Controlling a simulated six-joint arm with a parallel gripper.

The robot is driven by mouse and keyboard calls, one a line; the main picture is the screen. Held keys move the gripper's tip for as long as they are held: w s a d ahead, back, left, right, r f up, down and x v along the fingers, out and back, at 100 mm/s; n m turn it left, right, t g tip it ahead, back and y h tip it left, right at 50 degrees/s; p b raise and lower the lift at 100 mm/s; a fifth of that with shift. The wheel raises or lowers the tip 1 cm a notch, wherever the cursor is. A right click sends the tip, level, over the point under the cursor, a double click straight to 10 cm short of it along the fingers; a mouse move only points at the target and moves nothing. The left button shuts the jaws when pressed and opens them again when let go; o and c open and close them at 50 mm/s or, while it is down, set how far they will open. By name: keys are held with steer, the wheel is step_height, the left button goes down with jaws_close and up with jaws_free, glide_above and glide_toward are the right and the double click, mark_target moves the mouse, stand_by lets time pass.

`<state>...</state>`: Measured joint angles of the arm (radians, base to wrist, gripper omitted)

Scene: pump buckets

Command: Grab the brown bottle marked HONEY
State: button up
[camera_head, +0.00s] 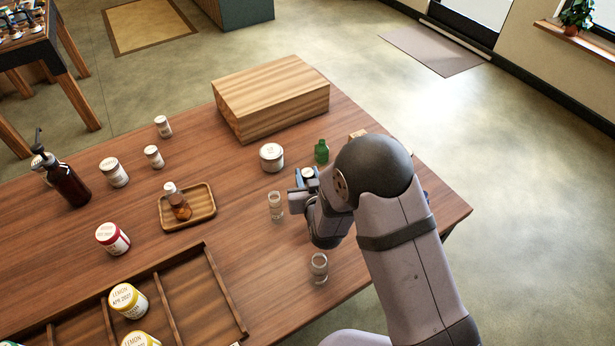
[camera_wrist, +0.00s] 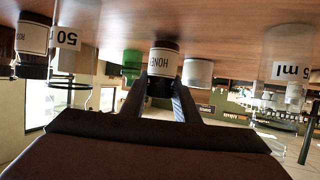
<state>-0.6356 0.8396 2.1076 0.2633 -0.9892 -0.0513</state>
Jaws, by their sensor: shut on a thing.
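The dark brown bottle with a white HONEY label (camera_wrist: 164,63) stands upside down in the picture in the wrist view, which shows the scene inverted. My gripper (camera_wrist: 160,88) has its two dark fingers on either side of the bottle, shut on it. In the head view my gripper (camera_head: 301,187) is near the right part of the table, beside the green bottle.
A green bottle (camera_head: 321,151) and a white jar (camera_head: 271,157) stand close behind my gripper. Clear glasses stand left (camera_head: 275,206) and in front (camera_head: 318,268). A wooden box (camera_head: 271,96) is at the back.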

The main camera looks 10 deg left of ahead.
mark_target(308, 172)
steer(key=shift+r+b, duration=0.45)
steer(key=shift+r, duration=4.25)
